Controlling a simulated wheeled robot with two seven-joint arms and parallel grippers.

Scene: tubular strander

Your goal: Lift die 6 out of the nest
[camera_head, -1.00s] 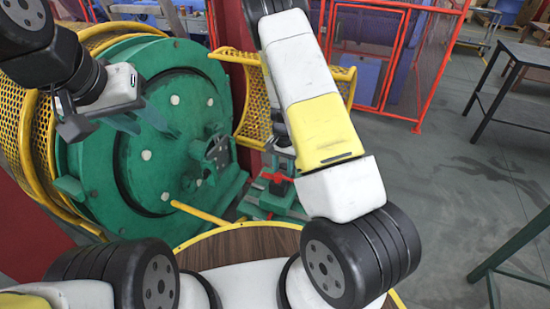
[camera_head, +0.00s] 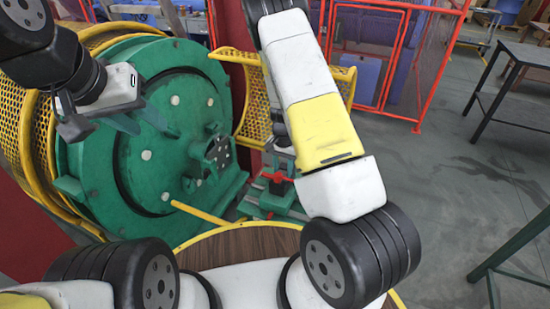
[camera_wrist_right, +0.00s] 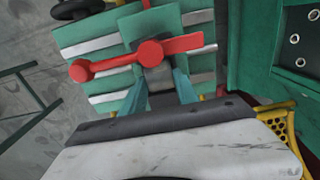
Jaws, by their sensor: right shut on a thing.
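A red two-armed handle (camera_wrist_right: 150,54) lies across a green-and-grey slatted fixture (camera_wrist_right: 205,20) in the right wrist view. A dark grey block (camera_wrist_right: 156,76) sits just below the handle's hub. My right gripper (camera_wrist_right: 160,92) has its two teal fingers on either side of this block and is shut on it. I cannot read a number on it or tell whether it is die 6. In the head view the red handle (camera_head: 277,177) shows beside my right arm, which hides the right gripper. My left gripper (camera_head: 140,122) is in front of the large green disc (camera_head: 150,150); its jaw opening is unclear.
A yellow mesh guard (camera_head: 245,95) stands between the disc and my right arm. A yellow bar (camera_head: 200,212) juts from the disc's lower part. A red-framed fence (camera_head: 380,60) stands behind, a dark table (camera_head: 520,55) at the right. The floor between is open.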

